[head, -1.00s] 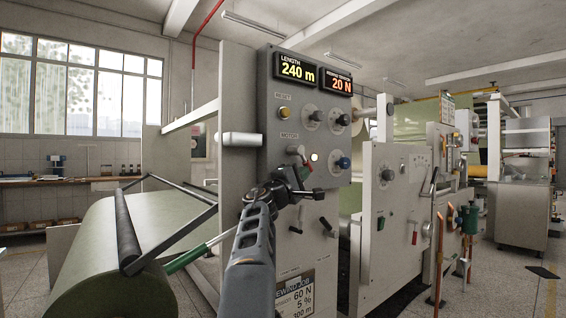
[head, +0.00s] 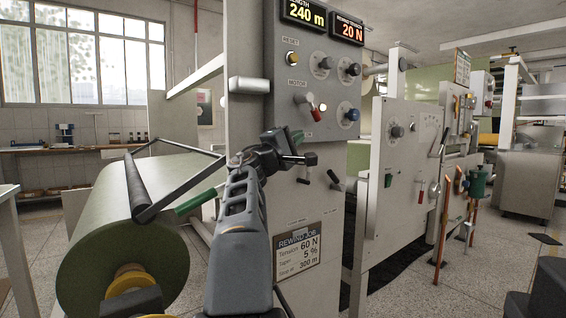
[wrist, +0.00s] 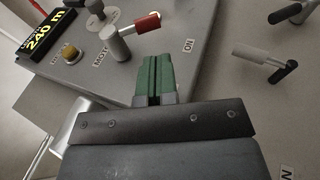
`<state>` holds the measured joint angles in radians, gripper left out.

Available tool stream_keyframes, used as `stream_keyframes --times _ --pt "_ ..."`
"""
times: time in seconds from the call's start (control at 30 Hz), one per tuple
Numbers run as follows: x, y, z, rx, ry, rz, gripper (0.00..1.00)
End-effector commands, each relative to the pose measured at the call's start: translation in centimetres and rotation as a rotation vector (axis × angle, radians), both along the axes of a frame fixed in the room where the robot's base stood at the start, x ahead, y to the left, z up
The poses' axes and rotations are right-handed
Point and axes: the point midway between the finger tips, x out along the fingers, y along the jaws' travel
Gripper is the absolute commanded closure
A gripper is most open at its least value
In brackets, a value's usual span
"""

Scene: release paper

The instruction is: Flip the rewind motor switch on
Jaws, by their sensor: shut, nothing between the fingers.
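The rewind motor switch (head: 305,99) is a pale stub with a red-tipped lever, under the MOTOR label on the grey panel. Its red tip points down and right in the head view.
Black-handled levers (head: 335,180) sit lower on the machine's face. A green roll (head: 125,235) with its bar frame is at left. Floor shows right of the machine.

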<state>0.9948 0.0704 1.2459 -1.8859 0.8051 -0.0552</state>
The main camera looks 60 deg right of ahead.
Motion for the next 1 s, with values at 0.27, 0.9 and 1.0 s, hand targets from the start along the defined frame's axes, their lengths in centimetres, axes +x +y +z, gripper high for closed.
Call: stream_keyframes --times 0.27,0.9,1.0 --pt "0.8 3.6 -2.5 0.0 0.001 -0.001 1.0" --pt "1.1 5.0 -3.5 0.0 0.0 -0.003 1.0" --pt "1.1 5.0 -3.5 0.0 0.0 -0.003 1.0"
